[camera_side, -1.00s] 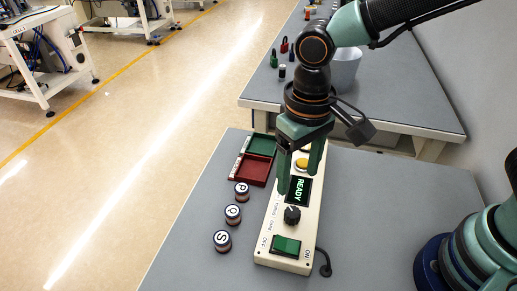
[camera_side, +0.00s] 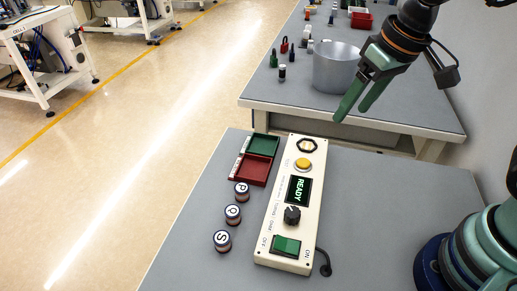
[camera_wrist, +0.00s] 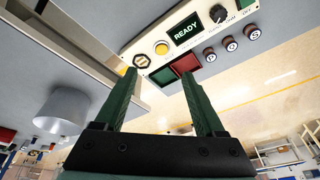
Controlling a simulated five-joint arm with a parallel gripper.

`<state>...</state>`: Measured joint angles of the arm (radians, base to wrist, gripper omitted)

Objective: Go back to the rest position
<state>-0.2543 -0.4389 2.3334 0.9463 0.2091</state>
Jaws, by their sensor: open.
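My gripper (camera_side: 356,107) is open and empty, raised above the gap between the near table and the far table at the upper right of the side view. Its two green fingers also show in the wrist view (camera_wrist: 148,82), with nothing between them. The cream control panel (camera_side: 267,231) lies on the near table, apart from my gripper. It has a lit READY display (camera_side: 298,190), a yellow button (camera_side: 303,164), a black knob (camera_side: 292,214) and a green switch (camera_side: 286,245).
Left of the panel are a green tray (camera_side: 263,143), a red tray (camera_side: 252,170) and three round pieces marked P (camera_side: 242,191), Q (camera_side: 233,214) and S (camera_side: 222,240). A grey bowl (camera_side: 334,70) stands on the far table behind my gripper.

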